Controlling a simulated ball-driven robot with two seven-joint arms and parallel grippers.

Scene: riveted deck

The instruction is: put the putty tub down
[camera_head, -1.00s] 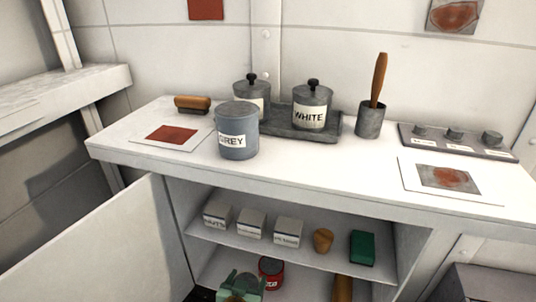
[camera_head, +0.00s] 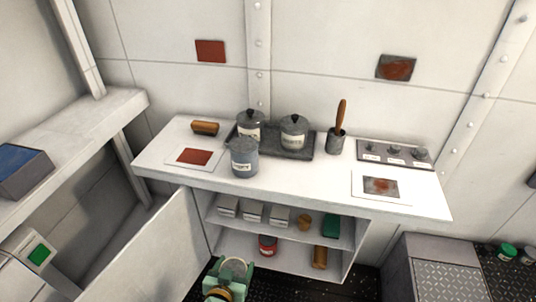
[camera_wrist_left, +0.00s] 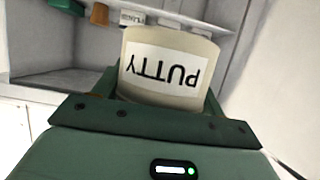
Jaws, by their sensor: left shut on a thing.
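The putty tub (camera_wrist_left: 165,72) is cream with a white label reading PUTTY, upside down in the left wrist view. My left gripper (camera_wrist_left: 160,98) is shut on it, with a green finger on each side. In the head view the tub's pale round top (camera_head: 235,267) shows between the green fingers of my left gripper (camera_head: 232,270) at the bottom edge. They appear in front of the open cupboard under the white counter (camera_head: 310,180). The tub's underside is hidden. My right gripper is not in view.
On the counter stand a grey tub (camera_head: 244,162), a dark tray (camera_head: 270,148) with two lidded pots, a brush (camera_head: 205,128) and a tool holder (camera_head: 336,145). Shelves below hold boxes, a red can (camera_head: 267,246) and a green block (camera_head: 331,226). An open door (camera_head: 150,255) stands left.

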